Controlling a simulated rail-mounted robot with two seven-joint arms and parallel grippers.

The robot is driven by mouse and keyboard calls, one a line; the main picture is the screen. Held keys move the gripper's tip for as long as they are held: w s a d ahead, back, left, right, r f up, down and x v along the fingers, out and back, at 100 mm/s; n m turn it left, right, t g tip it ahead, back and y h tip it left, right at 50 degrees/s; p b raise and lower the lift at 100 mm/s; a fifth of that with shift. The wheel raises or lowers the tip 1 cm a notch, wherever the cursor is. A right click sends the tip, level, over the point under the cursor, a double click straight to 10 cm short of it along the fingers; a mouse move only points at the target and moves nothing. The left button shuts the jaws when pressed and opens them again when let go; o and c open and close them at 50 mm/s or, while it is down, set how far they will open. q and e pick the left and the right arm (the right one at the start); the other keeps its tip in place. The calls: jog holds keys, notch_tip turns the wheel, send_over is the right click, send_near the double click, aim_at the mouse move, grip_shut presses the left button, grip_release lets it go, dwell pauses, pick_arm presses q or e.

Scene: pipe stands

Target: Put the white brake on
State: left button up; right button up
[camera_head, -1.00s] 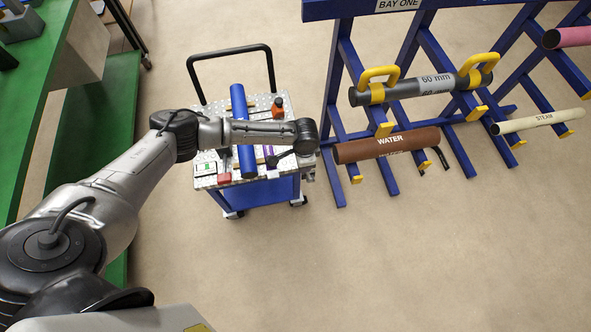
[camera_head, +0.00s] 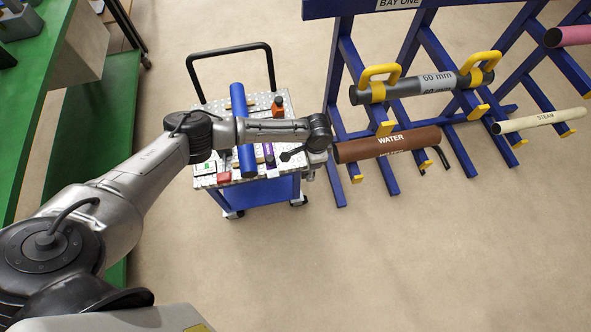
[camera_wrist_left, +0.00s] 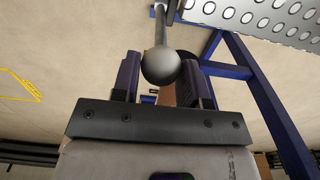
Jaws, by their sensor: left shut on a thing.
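In the left wrist view a dark grey ball knob (camera_wrist_left: 161,66) sits between the two fingertips of my left gripper (camera_wrist_left: 163,72), which is shut on it. The knob's thin grey rod (camera_wrist_left: 161,28) runs up beside the perforated metal edge (camera_wrist_left: 265,18) of a cart. No white-coloured brake or readable brake label shows in either view. My right gripper is not in view.
A blue pipe (camera_head: 242,130) and small parts lie on the cart. A blue rack (camera_head: 345,105) close to its right holds a brown WATER pipe (camera_head: 387,144) and a grey 60 mm pipe (camera_head: 412,87). A green bench (camera_head: 40,70) stands left. Floor in front is clear.

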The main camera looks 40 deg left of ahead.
pick_arm(q)
jog(key=shift+w+d, duration=0.65)
jog(key=shift+w, duration=0.2)
jog(key=shift+b, duration=0.35)
jog(key=shift+w+d+f+b, duration=0.25)
jog(key=shift+w+d+b, duration=0.25)
jog(key=shift+w+b, duration=0.1)
jog(key=shift+w+d+f+b, duration=0.25)
jog(key=shift+w+d+b, duration=0.25)
jog(key=shift+w, duration=0.15)
jog(key=shift+w+d+f+b, duration=0.25)
jog(key=shift+w+d+b, duration=0.2)
jog(key=shift+w+b, duration=0.15)
jog(key=o, duration=0.6)
jog(key=shift+r, duration=0.15)
notch_tip(320, 180, up, 7)
jog(key=p, duration=0.8)
